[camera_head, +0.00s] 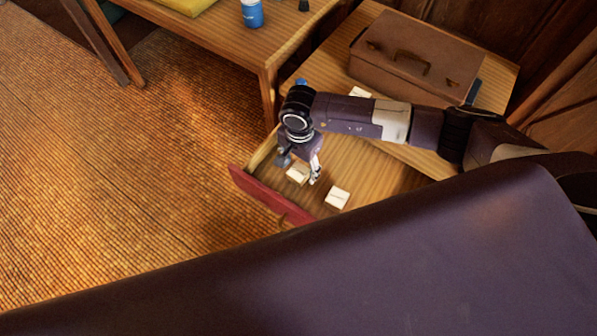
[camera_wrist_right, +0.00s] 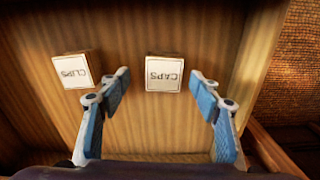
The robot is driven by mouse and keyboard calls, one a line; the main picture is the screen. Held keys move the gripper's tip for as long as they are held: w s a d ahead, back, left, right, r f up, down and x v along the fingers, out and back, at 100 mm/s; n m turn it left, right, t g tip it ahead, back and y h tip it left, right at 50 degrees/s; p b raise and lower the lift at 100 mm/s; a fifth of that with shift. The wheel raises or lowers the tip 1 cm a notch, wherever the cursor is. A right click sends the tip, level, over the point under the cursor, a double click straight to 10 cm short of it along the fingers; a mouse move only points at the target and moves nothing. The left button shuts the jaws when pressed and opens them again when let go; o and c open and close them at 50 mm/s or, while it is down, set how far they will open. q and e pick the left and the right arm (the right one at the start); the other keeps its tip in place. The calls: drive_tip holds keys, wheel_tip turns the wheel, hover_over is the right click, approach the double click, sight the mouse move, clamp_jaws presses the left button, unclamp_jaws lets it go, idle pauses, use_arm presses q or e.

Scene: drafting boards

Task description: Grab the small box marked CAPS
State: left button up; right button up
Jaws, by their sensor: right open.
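The small pale box marked CAPS (camera_wrist_right: 164,73) lies in the open drawer in the right wrist view, its lettering upside down. My right gripper (camera_wrist_right: 159,92) is open, with a blue-padded finger on either side of this box in the picture. I cannot tell how far above it the fingers are. In the head view my right gripper (camera_head: 300,165) points down into the drawer. The pale box between its fingers (camera_head: 297,175) appears to be the CAPS one; its lettering is unreadable there. My left gripper is not in view.
A similar box marked CLIPS (camera_wrist_right: 72,70) lies beside it, also in the head view (camera_head: 337,197). The drawer (camera_head: 262,193) has a red front and wooden walls. A brown case (camera_head: 412,58) sits on the cabinet top. A blue-labelled container (camera_head: 252,14) stands on a table.

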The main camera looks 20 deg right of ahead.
sight(298, 171)
drive_tip(key=shift+w+a+f, duration=0.1)
drive_tip(key=shift+w+f, duration=0.05)
drive_tip(key=shift+f, duration=0.9)
drive_tip(key=shift+w+f, duration=0.15)
drive_tip(key=shift+f, duration=0.85)
drive_tip(key=c, duration=1.3)
